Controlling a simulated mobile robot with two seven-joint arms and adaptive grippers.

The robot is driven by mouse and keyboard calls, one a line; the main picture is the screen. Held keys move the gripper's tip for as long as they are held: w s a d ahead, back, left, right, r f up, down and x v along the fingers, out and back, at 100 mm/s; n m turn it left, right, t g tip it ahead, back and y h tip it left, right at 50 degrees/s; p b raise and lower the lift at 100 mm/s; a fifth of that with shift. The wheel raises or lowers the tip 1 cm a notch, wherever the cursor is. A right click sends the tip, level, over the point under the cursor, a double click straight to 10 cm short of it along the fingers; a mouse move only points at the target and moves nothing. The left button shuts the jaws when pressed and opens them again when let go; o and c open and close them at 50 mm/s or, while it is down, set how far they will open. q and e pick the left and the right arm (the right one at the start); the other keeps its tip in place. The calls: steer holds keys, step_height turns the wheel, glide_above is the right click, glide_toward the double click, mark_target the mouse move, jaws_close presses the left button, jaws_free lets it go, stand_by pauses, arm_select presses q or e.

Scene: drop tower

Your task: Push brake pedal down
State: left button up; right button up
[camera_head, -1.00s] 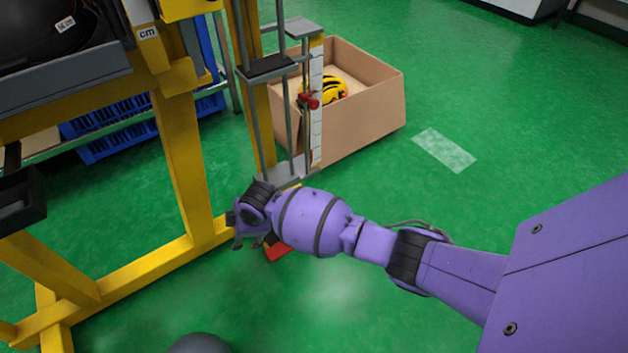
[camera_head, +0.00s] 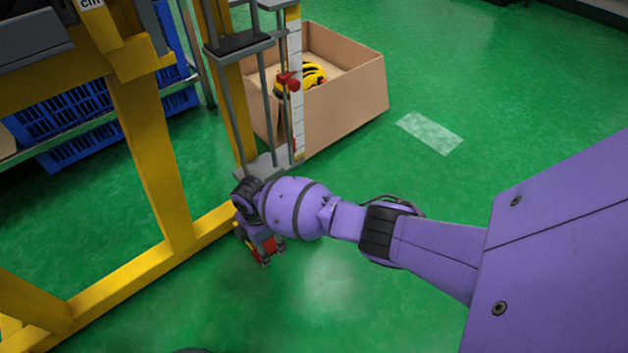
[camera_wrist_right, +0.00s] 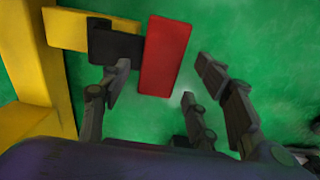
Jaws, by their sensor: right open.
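The red brake pedal (camera_wrist_right: 166,56) is a flat rectangular pad on a black joint at the end of a yellow bar in the right wrist view. In the head view only bits of its red (camera_head: 270,245) show behind my right gripper (camera_head: 260,252), low beside the foot of the yellow frame. My right gripper (camera_wrist_right: 158,80) is open and empty. In the wrist view its fingers are spread to the left and right of the pedal's near end. I cannot tell whether they touch it. My left gripper is not in view.
The yellow frame (camera_head: 150,150) stands close on the left. Grey rods and a white scale strip (camera_head: 296,90) rise beyond the gripper. A cardboard box (camera_head: 350,105) holds a yellow-black helmet (camera_head: 312,75). Blue crates (camera_head: 75,120) stand at the left. The green floor is clear on the right.

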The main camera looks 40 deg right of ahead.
steer(key=shift+w+a+f, duration=0.1)
steer(key=shift+w+f, duration=0.05)
steer(key=shift+f, duration=0.4)
